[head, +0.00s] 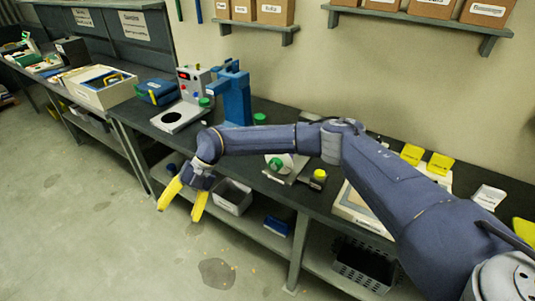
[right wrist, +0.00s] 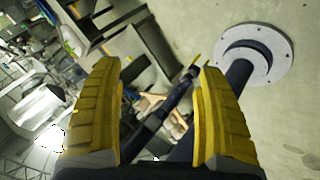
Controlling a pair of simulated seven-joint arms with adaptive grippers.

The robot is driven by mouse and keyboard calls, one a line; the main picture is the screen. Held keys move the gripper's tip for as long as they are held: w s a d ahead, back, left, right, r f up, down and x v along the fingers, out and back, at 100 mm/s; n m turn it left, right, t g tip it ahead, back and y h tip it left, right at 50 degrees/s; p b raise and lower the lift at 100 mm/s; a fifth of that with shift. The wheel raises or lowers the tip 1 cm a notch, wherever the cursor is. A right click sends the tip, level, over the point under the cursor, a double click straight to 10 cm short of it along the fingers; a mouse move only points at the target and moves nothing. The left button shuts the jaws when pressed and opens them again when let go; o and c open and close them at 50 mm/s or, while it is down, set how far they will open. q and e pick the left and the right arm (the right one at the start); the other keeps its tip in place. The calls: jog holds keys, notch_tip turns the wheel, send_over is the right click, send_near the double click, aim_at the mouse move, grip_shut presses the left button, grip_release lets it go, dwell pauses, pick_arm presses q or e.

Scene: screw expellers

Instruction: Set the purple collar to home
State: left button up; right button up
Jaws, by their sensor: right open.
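I cannot make out a purple collar in either view. A blue upright device (head: 236,98) stands on the bench near the middle of the head view.
A flat device with a green knob (head: 276,163) lies under my right arm. A cream tray (head: 105,92) and a blue box (head: 157,92) are farther left. A grey bin (head: 232,197) and a black crate (head: 363,267) sit on the lower shelf.

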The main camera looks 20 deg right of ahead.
jog(key=w+d+r+m+t+h, duration=0.1)
jog(key=w+d+r+m+h, duration=0.25)
jog(key=d, duration=0.65)
jog(key=w+d+r+m+h, duration=0.1)
jog(key=w+d+r+h, duration=0.25)
jog(key=w+d, duration=0.45)
jog(key=d+r+m+h, duration=0.2)
jog(key=d+r, duration=0.4)
jog(key=d, duration=0.3)
jog(key=d+r+m+h, duration=0.1)
jog(key=d+r+m, duration=0.2)
jog(key=d+r, duration=0.4)
jog(key=x, duration=1.1)
jog(key=d+x, duration=0.1)
jog(key=x, duration=0.5)
jog(key=shift+w+d+f, duration=0.1)
jog(key=shift+w+f, duration=0.2)
jog(key=shift+c, duration=0.3)
grip_shut()
